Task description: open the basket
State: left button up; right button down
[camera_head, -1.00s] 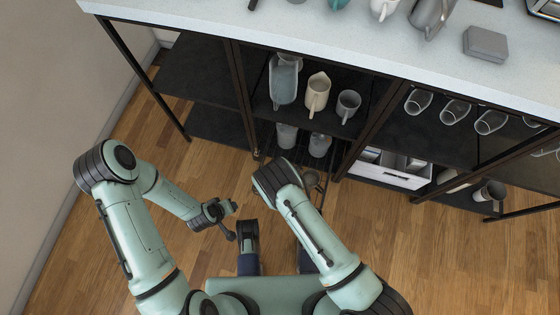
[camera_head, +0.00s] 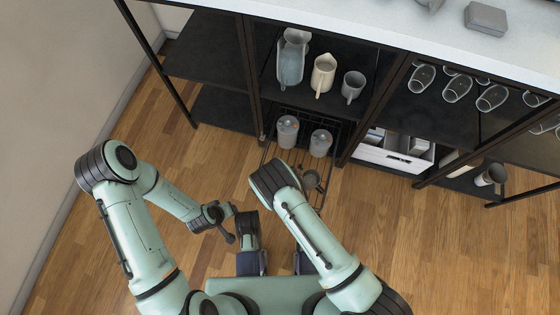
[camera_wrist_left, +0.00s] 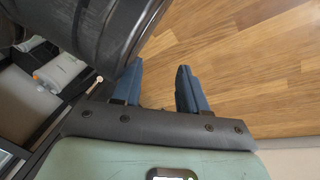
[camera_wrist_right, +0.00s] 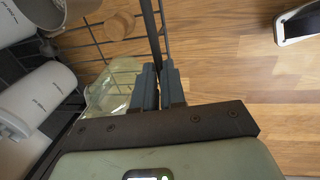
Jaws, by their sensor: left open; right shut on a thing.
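The basket (camera_head: 328,185) is a dark wire pull-out at the bottom of the second cabinet bay. It juts out in front of the shelves. It holds two grey canisters (camera_head: 287,131) and a see-through jug with a wooden lid (camera_wrist_right: 120,24). In the right wrist view, my right gripper (camera_wrist_right: 158,72) is shut on the front rail of the basket (camera_wrist_right: 152,35). My right arm hides this grip in the head view. My left gripper (camera_wrist_left: 160,72) is open and empty above the floor, away from the basket.
Pitchers and a mug (camera_head: 352,86) stand on the shelf above the basket. A grey box (camera_head: 486,18) is on the countertop. The wooden floor (camera_head: 420,250) is clear.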

jog(key=c, duration=1.2)
grip_release()
pick_arm(q)
jog(key=s+d+r+g+h+p, duration=0.1)
jog(key=s+d+r+p, duration=0.2)
jog(key=s+r+p, duration=0.1)
jog(key=shift+s+d+r+m+g, duration=0.15)
jog(key=shift+s+r+m+g, duration=0.15)
jog(key=shift+s+r, duration=0.35)
pick_arm(e)
notch_tip(320, 180, up, 13)
jog(key=s, duration=0.2)
jog(key=shift+s+a, duration=0.25)
jog(key=shift+a, duration=0.1)
